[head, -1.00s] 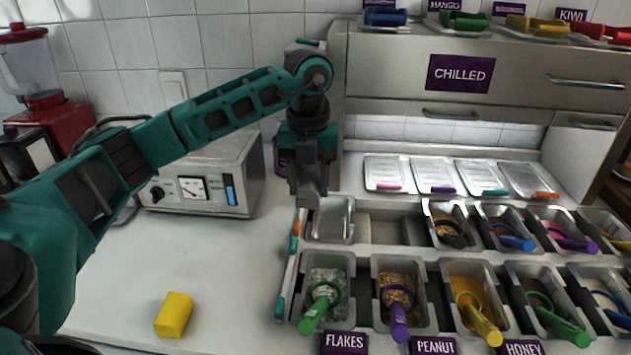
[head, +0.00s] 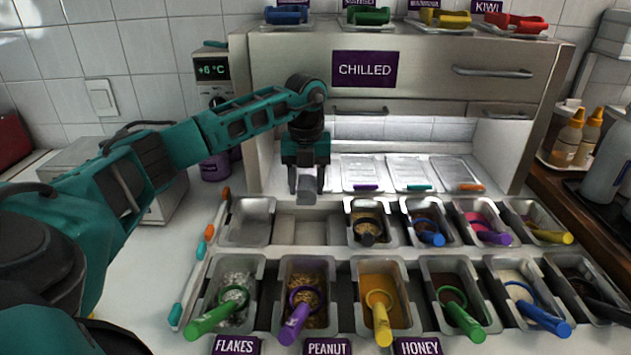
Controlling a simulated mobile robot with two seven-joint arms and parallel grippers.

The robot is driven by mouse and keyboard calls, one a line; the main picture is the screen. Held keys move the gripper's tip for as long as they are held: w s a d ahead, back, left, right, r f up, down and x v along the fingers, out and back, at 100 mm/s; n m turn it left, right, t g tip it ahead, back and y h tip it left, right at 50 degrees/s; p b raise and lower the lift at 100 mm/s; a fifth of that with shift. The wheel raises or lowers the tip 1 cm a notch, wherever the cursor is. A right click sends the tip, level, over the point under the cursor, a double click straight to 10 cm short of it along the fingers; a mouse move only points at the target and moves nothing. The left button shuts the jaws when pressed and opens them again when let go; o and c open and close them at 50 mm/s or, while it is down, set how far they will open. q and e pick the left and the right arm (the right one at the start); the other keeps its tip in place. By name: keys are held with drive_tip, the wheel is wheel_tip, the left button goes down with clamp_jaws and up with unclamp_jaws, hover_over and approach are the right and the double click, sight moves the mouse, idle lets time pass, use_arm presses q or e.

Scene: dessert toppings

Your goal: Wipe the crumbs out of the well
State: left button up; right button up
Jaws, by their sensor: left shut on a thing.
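My left gripper (head: 306,192) hangs pointing down over the back row of the topping rail. It is shut on a small plain grey piece (head: 307,188), which I cannot identify for certain. Below and around it is an open, empty well (head: 300,231) in the back row, between a bare metal pan (head: 249,222) on the left and a pan with a black-handled scoop (head: 367,223) on the right. I cannot make out crumbs in the well. I cannot tell whether the grey piece touches the rail. My right gripper is out of view.
The front row holds filled pans with scoops, such as a green one (head: 215,314) and a purple one (head: 295,322). Flat lids (head: 360,172) lie behind the rail, under the chilled cabinet (head: 420,65). Squeeze bottles (head: 568,137) stand at the right.

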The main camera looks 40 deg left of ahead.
sight(310, 243)
use_arm(q)
drive_tip(key=shift+w+d+f+b, duration=0.15)
drive_tip(key=shift+f+b, duration=0.2)
drive_tip(key=shift+f, duration=0.05)
drive_tip(key=f+b, duration=0.2)
drive_tip(key=f, duration=0.1)
drive_tip(key=shift+w+f+b, duration=0.25)
drive_tip(key=shift+b, duration=0.15)
wheel_tip(310, 243, down, 4)
drive_tip(key=b, duration=0.4)
drive_tip(key=shift+f, duration=0.25)
wheel_tip(310, 243, down, 3)
drive_tip(key=shift+s+r+b, duration=0.1)
drive_tip(key=shift+b, duration=0.55)
drive_tip(key=shift+f+b, duration=0.35)
drive_tip(key=shift+f, duration=0.45)
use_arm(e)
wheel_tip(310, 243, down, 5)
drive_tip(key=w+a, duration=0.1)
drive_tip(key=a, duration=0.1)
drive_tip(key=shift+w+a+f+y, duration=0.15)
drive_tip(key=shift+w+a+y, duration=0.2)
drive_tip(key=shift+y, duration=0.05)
use_arm(q)
drive_tip(key=shift+f, duration=0.6)
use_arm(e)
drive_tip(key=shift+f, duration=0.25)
use_arm(q)
drive_tip(key=shift+a, duration=0.2)
